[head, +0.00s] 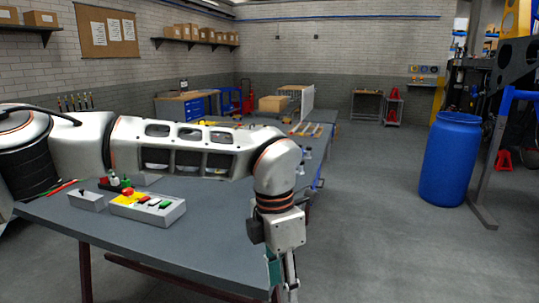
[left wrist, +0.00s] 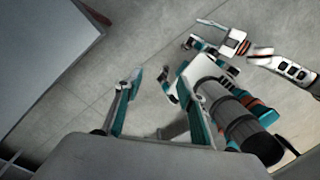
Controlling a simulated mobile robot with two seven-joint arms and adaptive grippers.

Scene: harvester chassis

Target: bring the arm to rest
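My left arm reaches in from the left across the head view, above a grey-topped table. Its gripper (head: 281,285) hangs down at the table's front right corner, partly cut off by the lower picture edge. In the left wrist view the left gripper (left wrist: 160,74) has its two teal-edged fingers apart, with nothing between them and grey floor behind. What looks like my right gripper (left wrist: 208,40) shows small at the upper right of that view, over the floor; its finger opening is unclear. The head view does not show the right arm.
The grey table (head: 205,248) bears a control box (head: 148,207) with coloured buttons and a smaller switch box (head: 87,201). Its edge (left wrist: 60,60) is close in the left wrist view. A blue barrel (head: 450,160) stands at the right. The floor between is clear.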

